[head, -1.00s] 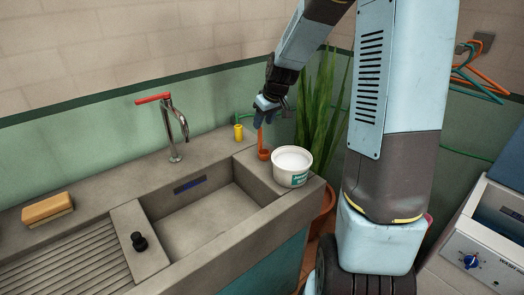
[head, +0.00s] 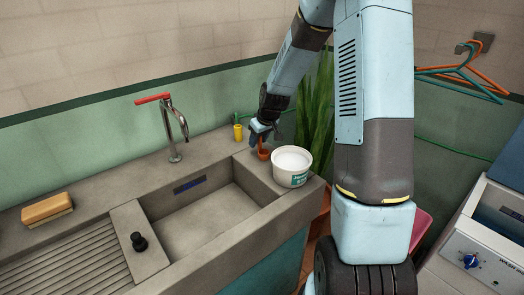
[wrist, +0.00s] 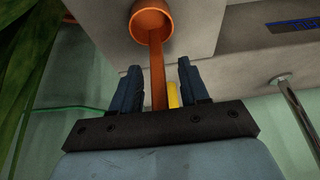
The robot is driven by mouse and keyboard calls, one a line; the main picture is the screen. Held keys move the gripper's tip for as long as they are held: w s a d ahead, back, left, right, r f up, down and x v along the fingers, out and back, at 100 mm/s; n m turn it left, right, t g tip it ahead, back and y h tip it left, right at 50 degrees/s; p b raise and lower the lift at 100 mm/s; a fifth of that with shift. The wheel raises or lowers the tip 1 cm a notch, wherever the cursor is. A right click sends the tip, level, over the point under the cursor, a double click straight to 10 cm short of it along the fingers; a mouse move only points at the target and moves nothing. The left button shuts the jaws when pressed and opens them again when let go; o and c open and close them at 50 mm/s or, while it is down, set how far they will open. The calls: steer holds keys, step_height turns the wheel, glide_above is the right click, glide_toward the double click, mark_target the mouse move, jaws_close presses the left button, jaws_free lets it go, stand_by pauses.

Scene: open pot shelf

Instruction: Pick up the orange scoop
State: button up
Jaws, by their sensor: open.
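The orange scoop (head: 263,153) stands on the counter corner beside the sink, just left of a white tub. In the wrist view the scoop's round cup (wrist: 151,23) is at the top, and its straight handle (wrist: 157,70) runs down between the two dark fingers. My gripper (head: 262,130) is over the scoop from above in the head view. In the wrist view my gripper (wrist: 159,85) is open, with a gap visible on each side of the handle. The upper handle is mostly hidden by the gripper in the head view.
The white tub (head: 291,167) stands close on the scoop's right. A yellow cup-like object (head: 238,132) is behind on the left. The sink basin (head: 205,215) with a red-handled tap (head: 170,125) lies left. A tall plant (head: 316,110) stands behind right.

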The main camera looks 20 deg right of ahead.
steer(key=shift+f, duration=0.1)
jaws_close()
stand_by(0.4)
